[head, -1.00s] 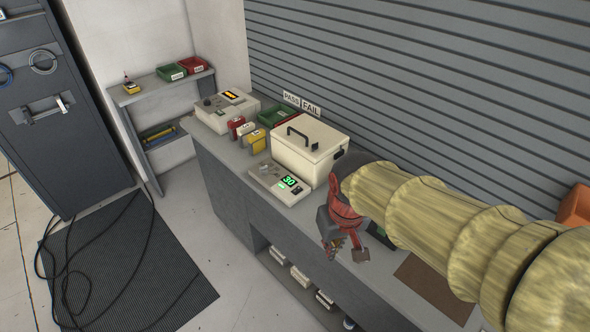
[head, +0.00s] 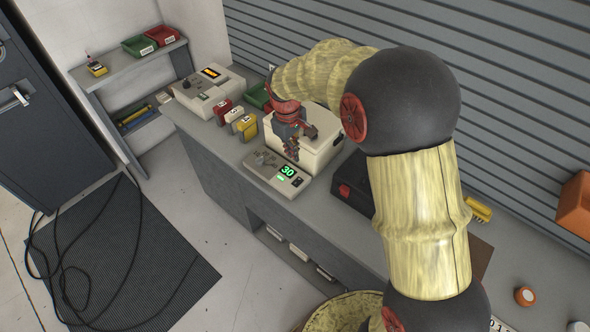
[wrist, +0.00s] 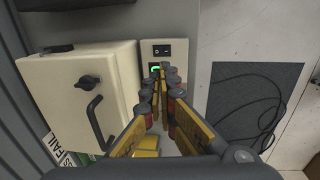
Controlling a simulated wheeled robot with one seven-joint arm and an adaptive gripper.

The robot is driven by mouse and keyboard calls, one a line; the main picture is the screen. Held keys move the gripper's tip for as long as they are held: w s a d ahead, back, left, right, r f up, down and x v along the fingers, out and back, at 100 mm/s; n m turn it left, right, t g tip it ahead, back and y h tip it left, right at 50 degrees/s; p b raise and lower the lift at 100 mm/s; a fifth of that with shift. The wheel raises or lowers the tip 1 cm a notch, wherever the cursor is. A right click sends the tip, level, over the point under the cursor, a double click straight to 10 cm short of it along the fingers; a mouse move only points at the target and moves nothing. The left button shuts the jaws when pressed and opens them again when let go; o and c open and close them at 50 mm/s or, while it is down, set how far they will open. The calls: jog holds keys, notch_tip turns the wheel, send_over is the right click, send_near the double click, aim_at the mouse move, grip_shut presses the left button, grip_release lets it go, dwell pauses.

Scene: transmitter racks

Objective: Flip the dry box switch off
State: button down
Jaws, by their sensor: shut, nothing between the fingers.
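The dry box (head: 318,152) is a cream box with a dark handle, standing on the grey bench. It also shows at the left of the wrist view (wrist: 60,95), with a black knob and handle. In front of it lies a low cream control panel (head: 262,168) with a green display reading 30. In the wrist view, a small black switch (wrist: 164,50) sits at the panel's far end, beyond the green display. My gripper (head: 293,155) is shut and empty, pointing down above the panel. Its fingertips (wrist: 163,72) overlap the display in the wrist view; contact cannot be told.
Red, white and yellow small boxes (head: 245,126) stand left of the dry box. A cream instrument (head: 208,92) is at the bench's far left end. A dark case (head: 352,182) stands to the right. A black mat (head: 130,262) with cables lies on the floor.

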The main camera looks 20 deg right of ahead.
aim_at(297, 180)
jog(key=shift+w, duration=0.1)
dwell(0.3)
jog(key=f, duration=0.4)
jog(key=d+f+b, duration=0.1)
jog(key=f, duration=0.4)
jog(key=f+b, duration=0.1)
jog(key=f, duration=0.3)
jog(key=shift+w+d+f, duration=0.2)
jog(key=shift+w+f, duration=0.1)
jog(key=shift+w, duration=0.1)
jog(key=shift+f, duration=0.1)
